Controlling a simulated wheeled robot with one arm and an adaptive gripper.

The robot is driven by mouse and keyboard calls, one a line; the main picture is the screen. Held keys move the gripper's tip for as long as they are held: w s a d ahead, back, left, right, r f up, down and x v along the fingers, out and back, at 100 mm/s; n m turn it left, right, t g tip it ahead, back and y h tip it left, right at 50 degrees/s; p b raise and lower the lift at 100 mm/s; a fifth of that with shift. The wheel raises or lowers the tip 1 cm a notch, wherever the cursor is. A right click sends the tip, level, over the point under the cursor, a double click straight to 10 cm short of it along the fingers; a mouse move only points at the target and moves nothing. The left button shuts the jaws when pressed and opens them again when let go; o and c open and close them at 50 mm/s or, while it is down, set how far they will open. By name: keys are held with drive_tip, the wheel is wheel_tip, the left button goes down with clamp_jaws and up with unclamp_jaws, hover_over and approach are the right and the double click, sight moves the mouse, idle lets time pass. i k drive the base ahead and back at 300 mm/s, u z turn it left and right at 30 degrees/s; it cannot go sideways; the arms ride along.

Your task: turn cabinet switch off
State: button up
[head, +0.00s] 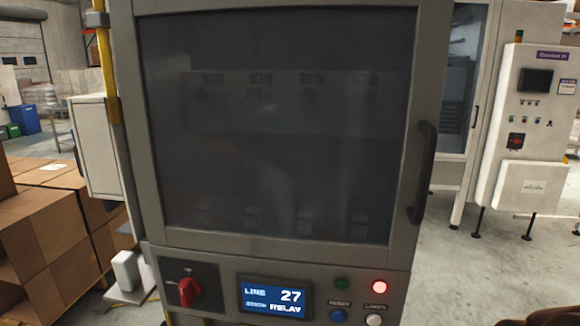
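The grey cabinet (272,250) stands close in front of me, with its dark glazed door closed. On its lower panel, at the left, a red rotary switch (188,291) sits on a dark plate (208,275). Its handle looks roughly upright with a slight tilt; the small markings around it are too blurred to read surely. A blue display (274,299) to its right shows "LINE 27 RELAY". A red lamp (379,287) is lit at the panel's right. My gripper is not in view.
A green button (341,284), a blue button (338,315) and a white button (374,320) sit right of the display. A black door handle (423,172) sticks out at the right. Cardboard boxes (50,225) stand left; another machine (520,120) stands right behind open floor.

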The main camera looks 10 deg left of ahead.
sight(190, 289)
drive_tip(key=u, duration=1.1)
drive_tip(key=k, duration=0.4)
drive_tip(key=u, duration=0.4)
drive_tip(key=i, duration=0.5)
drive_tip(key=z, duration=0.15)
drive_tip(key=k, duration=0.75)
drive_tip(key=u, duration=1.5)
drive_tip(key=i, duration=0.5)
drive_tip(key=u, duration=0.05)
